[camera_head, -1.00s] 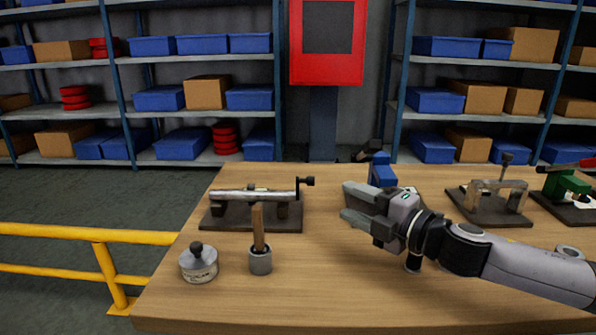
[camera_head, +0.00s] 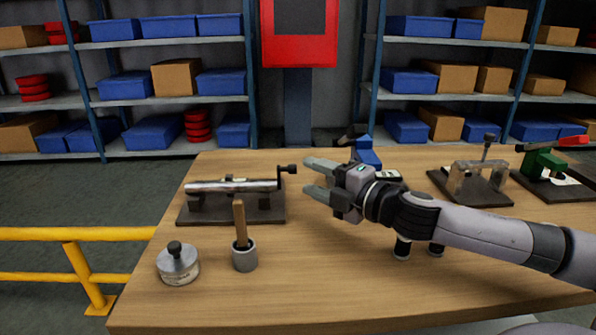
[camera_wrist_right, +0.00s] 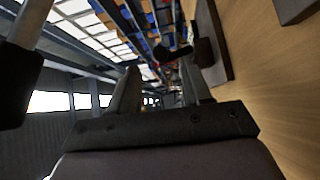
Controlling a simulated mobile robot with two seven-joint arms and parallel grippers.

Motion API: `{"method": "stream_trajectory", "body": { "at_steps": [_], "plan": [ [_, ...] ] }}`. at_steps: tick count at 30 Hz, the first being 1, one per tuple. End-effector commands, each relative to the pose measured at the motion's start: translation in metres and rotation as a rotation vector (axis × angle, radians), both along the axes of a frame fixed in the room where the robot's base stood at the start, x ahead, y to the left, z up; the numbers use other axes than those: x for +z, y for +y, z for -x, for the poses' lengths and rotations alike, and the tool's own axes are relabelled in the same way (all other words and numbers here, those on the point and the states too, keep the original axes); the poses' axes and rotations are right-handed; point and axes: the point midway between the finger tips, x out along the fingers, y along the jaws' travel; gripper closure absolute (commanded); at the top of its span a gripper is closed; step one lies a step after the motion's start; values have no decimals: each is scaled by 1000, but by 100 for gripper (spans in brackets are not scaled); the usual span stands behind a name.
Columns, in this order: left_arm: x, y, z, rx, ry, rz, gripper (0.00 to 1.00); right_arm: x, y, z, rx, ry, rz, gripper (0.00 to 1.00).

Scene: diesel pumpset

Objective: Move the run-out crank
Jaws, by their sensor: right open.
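The run-out fixture is a silver shaft (camera_head: 232,186) lying across two supports on a dark base plate (camera_head: 232,215), on the left of the wooden bench. A black crank (camera_head: 288,169) with a small knob sticks out at the shaft's right end. My right gripper (camera_head: 307,177) is open and empty, its fingers pointing left at the crank. The fingertips look close to it, but I cannot tell the exact gap. In the right wrist view a dark part, probably the crank (camera_wrist_right: 172,53), shows ahead between the open fingers. My left gripper is out of view.
A lidded round weight (camera_head: 178,263) and a grey cup with a wooden handle (camera_head: 244,255) stand in front of the fixture. A blue tool (camera_head: 366,152) stands behind my right gripper. Another fixture (camera_head: 475,182) and a green press (camera_head: 545,163) stand at the right.

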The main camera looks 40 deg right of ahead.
Motion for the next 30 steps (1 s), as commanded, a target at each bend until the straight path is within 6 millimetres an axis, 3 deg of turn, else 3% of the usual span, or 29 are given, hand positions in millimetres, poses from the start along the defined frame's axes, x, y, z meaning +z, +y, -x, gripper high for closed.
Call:
{"method": "stream_trajectory", "body": {
  "at_steps": [19,30],
  "plan": [
    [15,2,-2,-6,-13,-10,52,0,8,-39,-2,-2,-3,52],
    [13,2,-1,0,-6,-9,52,-2,11,-46,0,0,-1,52]
  ]
}}
